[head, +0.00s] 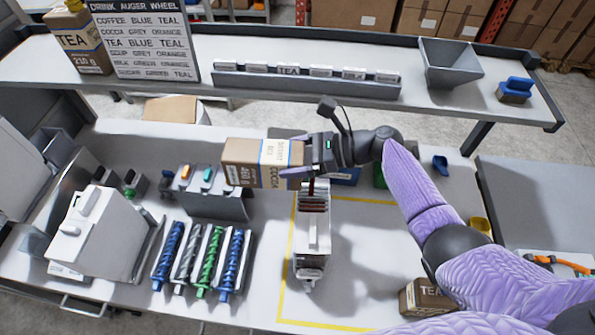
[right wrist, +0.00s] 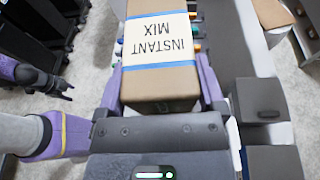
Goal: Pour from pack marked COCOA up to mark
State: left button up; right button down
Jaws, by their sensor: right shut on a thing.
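The pack marked COCOA (head: 255,163), a brown carton with a white label and blue bands, lies tipped on its side in the air in the head view. My right gripper (head: 296,163) is shut on it. In the right wrist view the pack (right wrist: 160,60) sits between the purple fingers and shows INSTANT MIX. A white dispenser (head: 312,245) stands below and right of the pack, with dark reddish bars at its top. I cannot make out a fill mark or whether powder flows. My left gripper (right wrist: 58,88) shows small in the right wrist view; its jaw state is unclear.
Blue, grey and green augers (head: 210,260) lie at front left beside a white machine (head: 95,235). A sign (head: 145,40), a TEA pack (head: 78,45) and a grey hopper (head: 448,65) stand on the rear shelf. Another TEA pack (head: 425,297) is at front right.

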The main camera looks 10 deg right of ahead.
jog(key=shift+d+f+y+b, duration=0.15)
jog(key=shift+y+b, duration=0.15)
dwell(0.7)
jog(key=shift+s+d+t+y+b, duration=0.15)
jog(key=shift+d+t+y+b, duration=0.15)
jog(key=shift+d+y+b, duration=0.5)
dwell(3.5)
jog(key=shift+a+y, duration=0.2)
jog(key=shift+y, duration=0.1)
dwell(0.4)
